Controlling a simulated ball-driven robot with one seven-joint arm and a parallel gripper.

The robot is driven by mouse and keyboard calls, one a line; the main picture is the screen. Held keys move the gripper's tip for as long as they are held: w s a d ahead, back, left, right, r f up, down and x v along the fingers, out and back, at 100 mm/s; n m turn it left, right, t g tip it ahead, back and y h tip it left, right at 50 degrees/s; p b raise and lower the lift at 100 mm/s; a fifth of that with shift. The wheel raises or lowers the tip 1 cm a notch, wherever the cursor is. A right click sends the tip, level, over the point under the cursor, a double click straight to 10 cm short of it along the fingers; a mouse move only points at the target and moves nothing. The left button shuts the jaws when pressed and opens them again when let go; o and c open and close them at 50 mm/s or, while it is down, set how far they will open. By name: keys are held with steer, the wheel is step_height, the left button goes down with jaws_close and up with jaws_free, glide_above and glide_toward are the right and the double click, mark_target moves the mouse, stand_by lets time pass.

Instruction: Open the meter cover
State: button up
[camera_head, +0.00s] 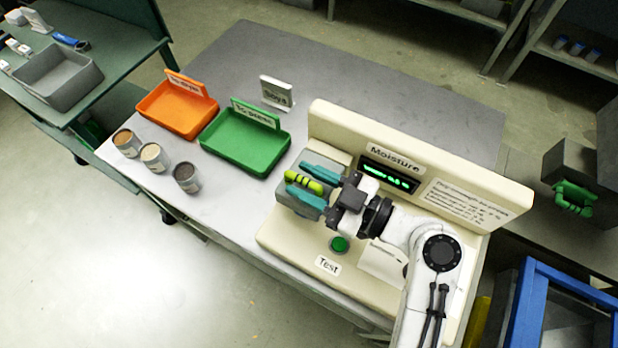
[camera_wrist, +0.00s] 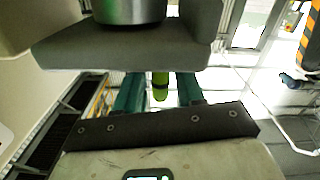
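The cream moisture meter (camera_head: 280,238) stands on the grey table, with a lit green display (camera_head: 390,176). Its grey cover (camera_head: 284,194) is at the left end and carries a yellow-green handle (camera_head: 304,182). My gripper (camera_head: 312,182) reaches from the right with its teal fingers on either side of the handle. In the wrist view the handle (camera_wrist: 160,86) shows between the two fingers (camera_wrist: 160,94), with gaps on both sides. The gripper is open. The cover (camera_wrist: 125,48) fills the top there, with a silver round part above it. The fingers partly hide the cover in the head view.
A green Test button (camera_head: 339,244) is on the meter's front. An orange tray (camera_head: 178,122) and a green tray (camera_head: 243,160) lie to the left. Several small cups (camera_head: 187,178) stand near the table's left edge. A white sign (camera_head: 276,94) stands behind the green tray.

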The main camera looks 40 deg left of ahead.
jaws_close()
